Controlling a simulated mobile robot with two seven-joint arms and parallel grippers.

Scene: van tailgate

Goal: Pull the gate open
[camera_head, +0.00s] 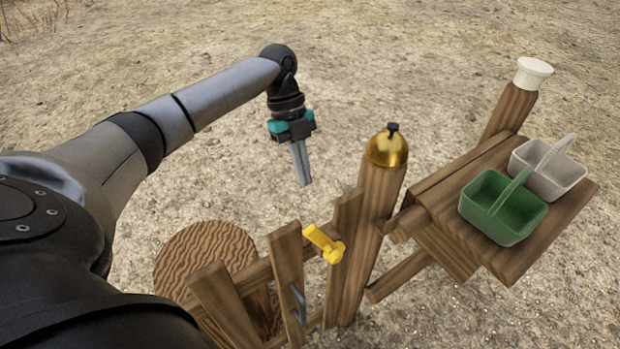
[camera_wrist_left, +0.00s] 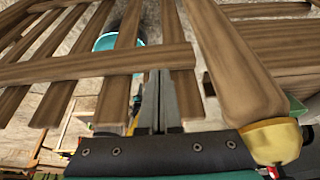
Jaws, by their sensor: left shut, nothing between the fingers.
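The wooden picket gate (camera_head: 287,262) stands at the lower middle of the head view, beside a thick post (camera_head: 378,195) topped by a gold dome. A yellow latch piece (camera_head: 324,244) sits at the top of the gate, by the post. A grey metal handle (camera_head: 298,302) is on a picket below it. My left gripper (camera_head: 304,183) is shut and empty, pointing down above and beyond the gate, apart from the latch in the picture. In the left wrist view its fingers (camera_wrist_left: 161,88) appear in front of the wooden slats (camera_wrist_left: 120,60). My right gripper is out of view.
A wooden shelf (camera_head: 440,205) right of the post holds a green basket (camera_head: 503,207) and a white basket (camera_head: 548,168). Another post (camera_head: 510,112) carries a white cup (camera_head: 533,72). A round wooden top (camera_head: 205,250) is left of the gate. Bare ground lies beyond.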

